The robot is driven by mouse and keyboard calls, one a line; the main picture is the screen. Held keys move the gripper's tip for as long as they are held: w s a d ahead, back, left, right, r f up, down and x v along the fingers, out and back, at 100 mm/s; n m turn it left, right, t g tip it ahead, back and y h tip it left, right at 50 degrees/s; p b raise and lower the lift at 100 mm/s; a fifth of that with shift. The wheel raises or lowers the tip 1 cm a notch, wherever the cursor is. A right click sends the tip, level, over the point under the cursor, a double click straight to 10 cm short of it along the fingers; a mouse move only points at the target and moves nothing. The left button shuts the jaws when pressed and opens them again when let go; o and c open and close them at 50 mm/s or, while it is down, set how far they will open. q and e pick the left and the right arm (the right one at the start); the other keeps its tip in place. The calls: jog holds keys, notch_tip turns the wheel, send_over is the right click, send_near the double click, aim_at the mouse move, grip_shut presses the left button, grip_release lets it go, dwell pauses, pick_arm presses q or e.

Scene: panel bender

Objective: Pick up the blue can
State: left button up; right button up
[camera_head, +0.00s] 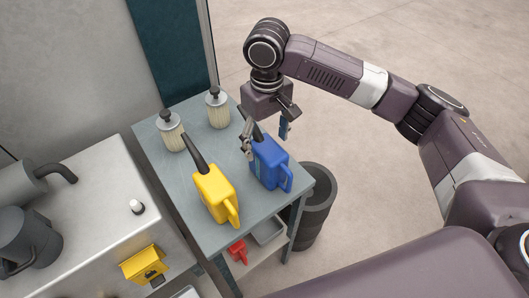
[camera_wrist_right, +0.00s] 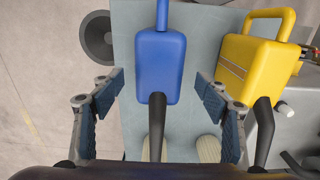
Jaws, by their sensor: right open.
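The blue can (camera_head: 270,163) stands upright on a grey-green table (camera_head: 222,243), with a handle on one side and a dark spout. My right gripper (camera_head: 266,133) is over the can's spout side, with its fingers apart. In the right wrist view the blue can (camera_wrist_right: 158,65) lies ahead between the two open fingers of my right gripper (camera_wrist_right: 160,98), with clear gaps on both sides. Its dark spout points back toward the wrist. My left gripper is not in either view.
A yellow can (camera_head: 214,192) stands beside the blue one. Two pale bottles with dark tops (camera_head: 171,130) stand at the table's back. A dark bin (camera_head: 316,200) is right of the table. A metal cabinet (camera_head: 115,190) is on the left. A red item (camera_head: 237,251) sits on the lower shelf.

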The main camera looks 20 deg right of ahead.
jog(key=shift+s+d+f+p, duration=0.1)
jog(key=shift+s+f+p, duration=0.2)
jog(key=shift+f, duration=0.3)
jog(key=shift+s+d+f+p, duration=0.1)
jog(key=shift+s+f+p, duration=0.2)
jog(key=shift+f, duration=0.3)
jog(key=f, duration=0.2)
jog(key=f+p, duration=0.1)
jog(key=shift+w+f, duration=0.4)
jog(key=shift+f, duration=0.2)
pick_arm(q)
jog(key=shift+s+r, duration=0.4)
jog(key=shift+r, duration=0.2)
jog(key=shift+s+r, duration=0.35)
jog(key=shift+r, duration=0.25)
pick_arm(e)
jog(key=shift+r, duration=0.1)
jog(key=c, duration=1.6)
jog(key=shift+c, duration=0.2)
